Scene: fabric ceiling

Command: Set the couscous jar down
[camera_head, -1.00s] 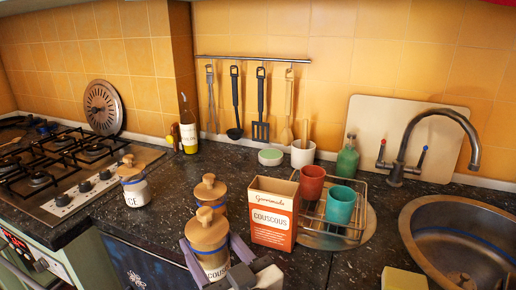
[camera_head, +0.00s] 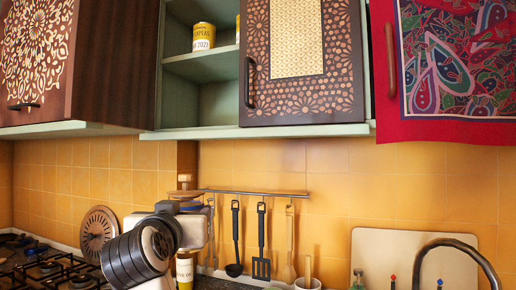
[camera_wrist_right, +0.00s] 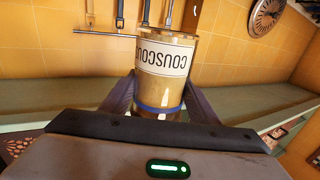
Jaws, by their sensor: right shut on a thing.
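The couscous jar (camera_wrist_right: 165,60) is a glass jar with tan contents, a blue band and a white label reading COUSCOUS, upside down in the wrist view. My right gripper (camera_wrist_right: 160,92) is shut around it, one finger on each side. In the head view my right gripper (camera_head: 190,205) is raised in front of the tiled wall, below the cupboards. The jar's wooden lid (camera_head: 185,181) shows above it; my wrist hides most of the jar body. My left gripper is not in view.
The open green cupboard shelf (camera_head: 200,68) above holds a yellow can (camera_head: 203,37), with free room beside it. Closed cupboard doors (camera_head: 300,65) flank it. Below are hanging utensils (camera_head: 261,240), the tap (camera_head: 455,245) and the hob (camera_head: 50,270).

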